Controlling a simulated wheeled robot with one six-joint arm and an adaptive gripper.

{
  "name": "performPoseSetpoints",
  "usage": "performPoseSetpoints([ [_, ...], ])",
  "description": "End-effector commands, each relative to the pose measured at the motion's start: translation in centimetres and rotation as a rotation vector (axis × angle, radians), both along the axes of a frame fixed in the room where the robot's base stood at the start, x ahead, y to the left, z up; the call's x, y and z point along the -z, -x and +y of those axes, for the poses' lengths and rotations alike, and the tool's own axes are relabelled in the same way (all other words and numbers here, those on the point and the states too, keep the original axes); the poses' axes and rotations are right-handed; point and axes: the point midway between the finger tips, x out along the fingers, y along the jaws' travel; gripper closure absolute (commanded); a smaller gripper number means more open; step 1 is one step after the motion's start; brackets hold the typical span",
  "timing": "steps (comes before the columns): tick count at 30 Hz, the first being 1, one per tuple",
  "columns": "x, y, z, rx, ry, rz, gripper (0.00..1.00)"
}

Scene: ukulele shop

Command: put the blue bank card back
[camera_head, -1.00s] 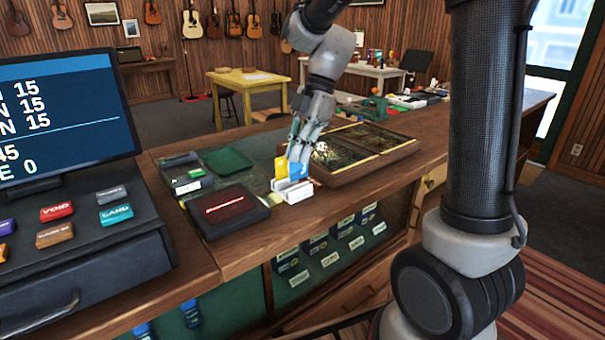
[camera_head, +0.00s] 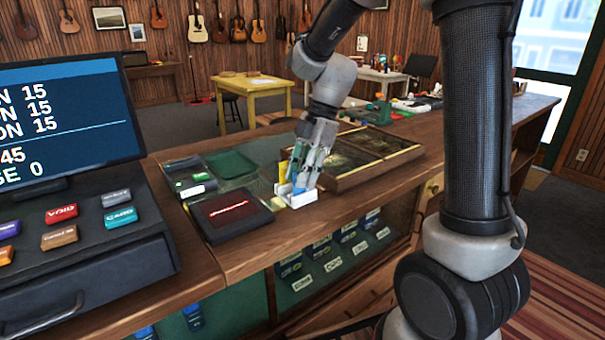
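A small white card holder (camera_head: 297,199) stands on the counter, beside the black card pad. A yellow card (camera_head: 283,168) stands upright at its left side. The blue bank card (camera_head: 299,180) shows as a narrow patch of blue just above the holder, mostly hidden by my fingers. My gripper (camera_head: 303,178) points down at the holder, its fingers around or right in front of the blue card. The view is too small to tell whether the fingers are closed on the card, or how deep the card sits in the holder.
A wooden display case (camera_head: 375,176) stands close on the right. The register (camera_head: 85,245) fills the left.

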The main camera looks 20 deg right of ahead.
Motion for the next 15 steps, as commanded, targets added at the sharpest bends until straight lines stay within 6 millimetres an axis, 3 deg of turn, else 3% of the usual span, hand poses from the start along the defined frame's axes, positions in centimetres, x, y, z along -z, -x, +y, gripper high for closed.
performPoseSetpoints([
  [8,-0.6,-0.1,-0.1,0.000,0.000,-0.003,0.73],
  [15,-4.8,-0.7,-1.8,0.002,-0.001,-0.006,0.73],
])
